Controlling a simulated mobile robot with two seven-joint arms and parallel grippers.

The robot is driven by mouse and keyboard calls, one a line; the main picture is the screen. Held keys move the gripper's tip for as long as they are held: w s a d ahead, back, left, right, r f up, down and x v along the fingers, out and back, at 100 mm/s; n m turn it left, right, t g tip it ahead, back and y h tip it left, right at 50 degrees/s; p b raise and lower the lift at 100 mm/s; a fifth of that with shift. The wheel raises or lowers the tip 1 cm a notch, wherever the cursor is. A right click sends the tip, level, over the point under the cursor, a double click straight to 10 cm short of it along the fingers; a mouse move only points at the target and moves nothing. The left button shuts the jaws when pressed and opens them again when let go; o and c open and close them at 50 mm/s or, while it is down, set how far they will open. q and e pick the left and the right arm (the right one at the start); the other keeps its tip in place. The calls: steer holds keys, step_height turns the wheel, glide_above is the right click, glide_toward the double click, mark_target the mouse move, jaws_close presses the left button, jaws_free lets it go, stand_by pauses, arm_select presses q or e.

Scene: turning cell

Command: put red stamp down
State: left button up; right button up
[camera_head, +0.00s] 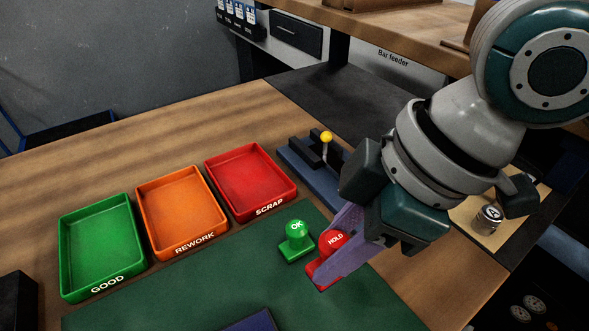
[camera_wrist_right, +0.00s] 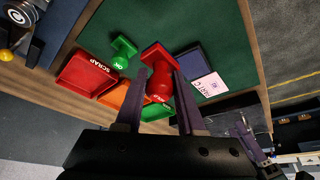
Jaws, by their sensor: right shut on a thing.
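The red stamp (camera_head: 333,241), with HOLD on its round knob, is at the right part of the dark green mat (camera_head: 225,283). My right gripper (camera_head: 343,250) is shut on it, with purple fingers on both sides of its handle. The stamp (camera_wrist_right: 157,58) also shows between the fingers (camera_wrist_right: 158,92) in the right wrist view, its red base beyond the fingertips. Whether its base touches the mat I cannot tell. The green OK stamp (camera_head: 296,237) stands upright on the mat, just left of the red one. A part that looks like my left gripper (camera_wrist_right: 246,138) shows at the right wrist view's lower right; its fingers are unclear.
A blue fixture with a yellow knob (camera_head: 326,137) stands behind. A blue pad (camera_wrist_right: 191,62) and a pink card (camera_wrist_right: 209,84) lie near the stamp.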

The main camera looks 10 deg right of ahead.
step_height(320, 180, down, 5)
steer(key=shift+r, duration=0.2)
steer(key=shift+f+b, duration=0.55)
steer(key=shift+f, duration=1.45)
steer(key=shift+f, duration=0.1)
steer(key=o, duration=1)
steer(key=shift+f, duration=0.1)
steer(key=shift+o, duration=0.2)
steer(key=shift+r, duration=0.3)
steer(key=p+v, duration=0.2)
steer(key=v, duration=0.9)
steer(key=s+a+m+t, duration=0.2)
steer(key=s+a+m, duration=0.1)
steer(key=a, duration=0.1)
steer(key=s+d+f+m+h, duration=0.1)
steer(key=s+d+m+h, duration=0.3)
steer(key=s+d+m, duration=0.3)
steer(key=shift+s+d+f+m, duration=0.25)
steer(key=shift+d+m, duration=0.35)
steer(key=shift+d, duration=0.65)
